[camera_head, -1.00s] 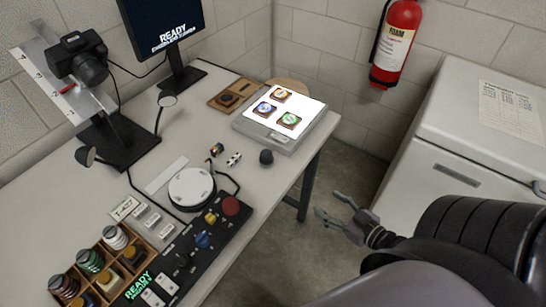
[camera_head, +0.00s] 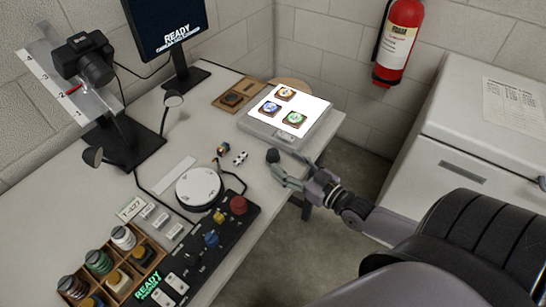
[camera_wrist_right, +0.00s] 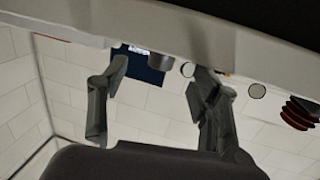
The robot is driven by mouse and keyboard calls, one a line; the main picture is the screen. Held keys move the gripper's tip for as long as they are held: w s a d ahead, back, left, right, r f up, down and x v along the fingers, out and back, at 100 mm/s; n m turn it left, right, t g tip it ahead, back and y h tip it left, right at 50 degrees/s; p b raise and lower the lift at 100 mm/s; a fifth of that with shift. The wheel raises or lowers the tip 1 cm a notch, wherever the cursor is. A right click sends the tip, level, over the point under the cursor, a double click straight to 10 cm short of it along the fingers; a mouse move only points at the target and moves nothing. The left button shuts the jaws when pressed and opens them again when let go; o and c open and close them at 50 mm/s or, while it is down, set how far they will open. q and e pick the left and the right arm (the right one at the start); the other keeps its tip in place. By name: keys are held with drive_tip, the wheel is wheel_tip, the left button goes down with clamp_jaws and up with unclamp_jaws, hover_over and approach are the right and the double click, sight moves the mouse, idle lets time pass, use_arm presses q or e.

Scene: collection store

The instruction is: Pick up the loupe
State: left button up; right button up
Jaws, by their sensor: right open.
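The loupe looks to be the small dark cylinder (camera_head: 272,155) standing upright near the front edge of the desk, below the light pad. In the right wrist view, which is upside down, a grey cylinder (camera_wrist_right: 160,62) that seems to be the loupe shows between and beyond the finger tips. My right gripper (camera_head: 281,174) is open and empty at the desk edge, its fingers pointing toward the loupe and close to it. Both fingers show apart in the wrist view (camera_wrist_right: 160,80). Whether a finger touches the loupe cannot be told. My left gripper is not in view.
The light pad (camera_head: 283,141) with three square pieces lies behind the loupe. A white round turntable (camera_head: 199,188), a small die (camera_head: 240,158) and a control panel with a red button (camera_head: 238,205) are to the left. A white cabinet (camera_head: 445,130) stands right.

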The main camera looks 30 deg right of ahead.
sight(277, 157)
drive_tip(key=shift+x, duration=3.15)
drive_tip(key=shift+a, duration=0.15)
drive_tip(key=c, duration=1.3)
drive_tip(key=shift+r, duration=0.15)
